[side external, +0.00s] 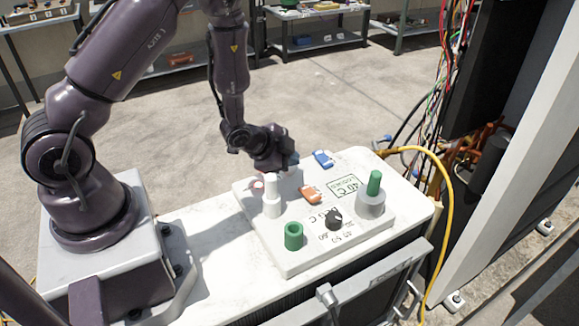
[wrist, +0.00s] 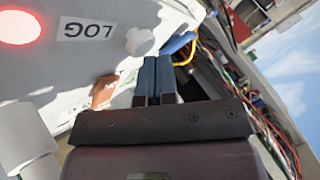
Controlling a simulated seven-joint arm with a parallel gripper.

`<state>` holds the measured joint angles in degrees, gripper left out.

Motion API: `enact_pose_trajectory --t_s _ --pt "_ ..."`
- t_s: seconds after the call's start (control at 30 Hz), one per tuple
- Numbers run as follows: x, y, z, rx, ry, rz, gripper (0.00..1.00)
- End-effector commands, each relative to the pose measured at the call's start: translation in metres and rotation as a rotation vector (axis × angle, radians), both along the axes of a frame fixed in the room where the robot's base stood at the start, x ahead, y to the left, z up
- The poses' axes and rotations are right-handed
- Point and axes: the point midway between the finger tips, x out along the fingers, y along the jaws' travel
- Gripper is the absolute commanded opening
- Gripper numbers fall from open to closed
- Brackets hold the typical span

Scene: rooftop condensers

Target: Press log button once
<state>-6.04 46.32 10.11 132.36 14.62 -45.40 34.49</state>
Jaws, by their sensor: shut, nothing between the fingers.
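The log button is a round, glowing red disc (wrist: 18,27) at the upper left of the wrist view. A white label reading LOG (wrist: 85,29) lies beside it on the pale panel. In the side view a small pinkish patch (side external: 257,184), partly hidden behind a white post, seems to be the same button. My gripper (side external: 291,159) is over the far edge of the white panel (side external: 290,262), beyond the post. In the wrist view the dark fingertips (wrist: 155,75) are together and empty, to the right of the button and label. I cannot tell their exact height above the panel.
A white post (side external: 271,200), orange piece (side external: 311,194), blue piece (side external: 323,158), black knob (side external: 333,218), green hollow cylinder (side external: 293,236) and grey cylinder (side external: 371,205) with a green peg stand on the panel. A yellow cable (side external: 443,200) and loose wires are at the right.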

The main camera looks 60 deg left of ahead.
Motion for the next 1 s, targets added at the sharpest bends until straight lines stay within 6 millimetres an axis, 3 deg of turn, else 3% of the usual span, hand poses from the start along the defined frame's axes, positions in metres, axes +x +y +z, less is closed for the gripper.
enact_pose_trajectory --t_s 0.57,1.0 --pt "0.0 0.0 0.015 0.0 -0.004 -0.001 0.0" --pt "0.0 0.0 0.056 0.0 -0.004 0.0 0.0"
